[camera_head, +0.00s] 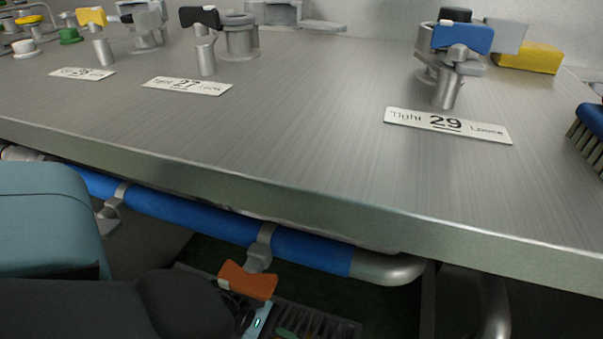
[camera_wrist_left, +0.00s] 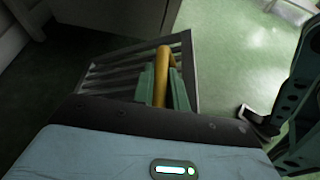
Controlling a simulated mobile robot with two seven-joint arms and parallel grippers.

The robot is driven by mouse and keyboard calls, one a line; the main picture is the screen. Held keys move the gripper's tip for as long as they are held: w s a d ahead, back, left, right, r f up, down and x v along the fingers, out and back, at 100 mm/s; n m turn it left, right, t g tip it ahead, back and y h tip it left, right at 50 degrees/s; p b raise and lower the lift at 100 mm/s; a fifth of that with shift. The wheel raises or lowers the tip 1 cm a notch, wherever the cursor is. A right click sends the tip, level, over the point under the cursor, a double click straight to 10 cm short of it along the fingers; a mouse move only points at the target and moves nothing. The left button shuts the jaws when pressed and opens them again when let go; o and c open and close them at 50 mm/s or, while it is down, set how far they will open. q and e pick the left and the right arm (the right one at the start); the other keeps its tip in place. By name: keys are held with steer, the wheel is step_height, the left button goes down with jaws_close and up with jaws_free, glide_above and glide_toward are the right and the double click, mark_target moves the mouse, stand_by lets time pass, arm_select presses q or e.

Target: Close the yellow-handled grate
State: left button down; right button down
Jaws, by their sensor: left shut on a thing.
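The grate (camera_wrist_left: 108,76) is a grey slatted panel in the left wrist view, with a yellow handle (camera_wrist_left: 163,60) near its right side. My left gripper (camera_wrist_left: 162,88) is shut on this handle, one teal finger on each side of it. In the head view part of the slatted grate (camera_head: 312,323) shows low under the bench, and my left arm reaches down there from the left. The handle is hidden in that view. I cannot tell how far the grate stands open. My right gripper is not in view.
A steel bench top (camera_head: 300,110) with several valves and number plates spans the head view above my left arm. A blue pipe (camera_head: 215,218) with an orange-handled valve (camera_head: 248,281) runs under its edge, close to my arm. Green floor (camera_wrist_left: 235,50) is clear beyond the grate.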

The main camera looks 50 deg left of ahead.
arm_select(q)
steer(key=s+d+f+b, duration=0.1)
steer(key=s+f+b, duration=0.2)
steer(key=f, duration=0.3)
steer(key=s+d+f+b, duration=0.2)
steer(key=s+f+b, duration=0.1)
steer(key=f+b, duration=0.3)
steer(key=shift+d+f+m, duration=0.25)
steer(key=shift+f+m, duration=0.05)
steer(key=shift+f, duration=0.4)
steer(key=c, duration=1.6)
jaws_free()
steer(key=shift+o, duration=1)
steer(key=shift+w, duration=0.1)
steer(key=p+v, duration=0.2)
steer(key=v, duration=0.5)
steer(key=shift+s+a+r+p, duration=0.25)
steer(key=shift+p, duration=0.1)
